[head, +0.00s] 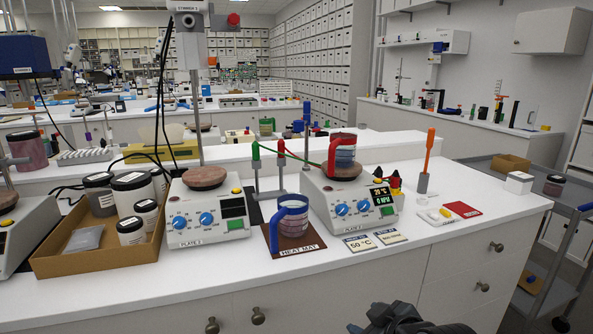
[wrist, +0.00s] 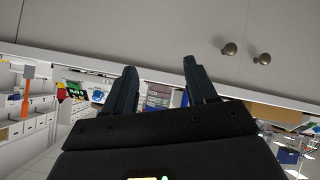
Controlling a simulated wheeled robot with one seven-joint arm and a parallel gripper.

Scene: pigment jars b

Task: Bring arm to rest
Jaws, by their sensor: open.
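My gripper (head: 398,318) shows dark at the bottom edge of the head view, in front of the bench drawers and below the worktop. In the wrist view its two fingers (wrist: 155,88) stand apart with nothing between them, so it is open and empty. The wrist view is tilted, with the white drawer fronts (wrist: 130,30) across the top. Most of my arm is out of the head view.
Drawer knobs (head: 497,247) stick out in front. A cart (head: 560,240) stands right.

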